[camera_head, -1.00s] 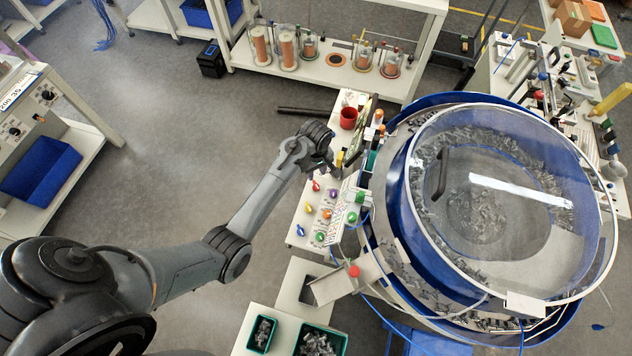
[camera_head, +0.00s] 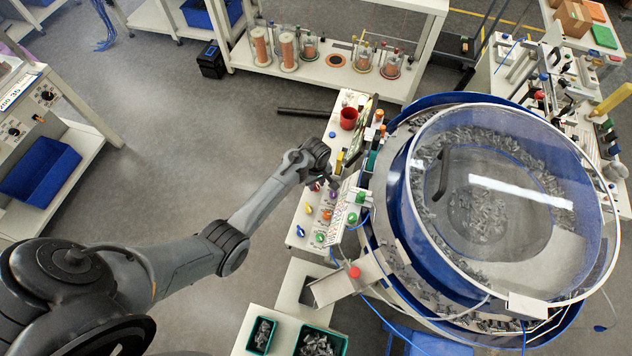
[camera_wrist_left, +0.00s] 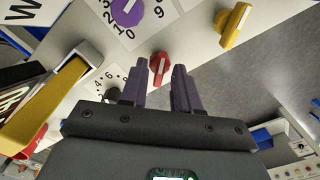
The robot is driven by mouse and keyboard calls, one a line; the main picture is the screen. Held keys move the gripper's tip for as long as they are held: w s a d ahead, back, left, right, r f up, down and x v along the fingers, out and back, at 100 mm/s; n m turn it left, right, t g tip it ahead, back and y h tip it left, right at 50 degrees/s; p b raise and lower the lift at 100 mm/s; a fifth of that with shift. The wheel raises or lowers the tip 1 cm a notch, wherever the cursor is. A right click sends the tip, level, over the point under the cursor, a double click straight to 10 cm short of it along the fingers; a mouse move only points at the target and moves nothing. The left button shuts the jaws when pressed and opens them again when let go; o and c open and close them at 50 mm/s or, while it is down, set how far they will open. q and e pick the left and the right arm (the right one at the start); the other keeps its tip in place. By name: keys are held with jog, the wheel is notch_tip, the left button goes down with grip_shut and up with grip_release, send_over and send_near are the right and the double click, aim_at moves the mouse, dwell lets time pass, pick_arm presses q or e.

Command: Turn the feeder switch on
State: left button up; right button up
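The control panel (camera_head: 318,212) carries several coloured knobs and switches beside the bowl feeder (camera_head: 490,210). I cannot read which one is labelled as the feeder switch. My left gripper (camera_head: 326,180) is over the panel's upper part in the head view. In the left wrist view its two purple fingers (camera_wrist_left: 160,85) are apart and empty. A red switch (camera_wrist_left: 158,67) shows just beyond the gap between the fingertips; I cannot tell whether they touch it. A yellow switch (camera_wrist_left: 235,25) is to the upper right, a purple dial knob (camera_wrist_left: 127,10) to the upper left. My right gripper is out of view.
A black knob (camera_wrist_left: 112,95) with a numbered scale sits by the left finger. A thick yellow handle-like part (camera_wrist_left: 45,110) stands at the wrist view's left. Open floor (camera_head: 190,140) lies left of the panel.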

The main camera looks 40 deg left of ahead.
pick_arm(q)
grip_shut()
jog(key=m+p, duration=0.2)
jog(key=m, duration=0.1)
jog(key=shift+r+p, duration=0.2)
jog(key=shift+p, duration=0.15)
jog(key=m+p, duration=0.2)
jog(key=m, duration=0.2)
jog(key=shift+m, duration=0.4)
jog(key=m+p, duration=0.1)
jog(key=m, duration=0.3)
jog(key=shift+f+m, duration=0.15)
jog(key=shift+m, duration=0.15)
jog(key=m, duration=0.5)
jog(key=shift+m, duration=0.3)
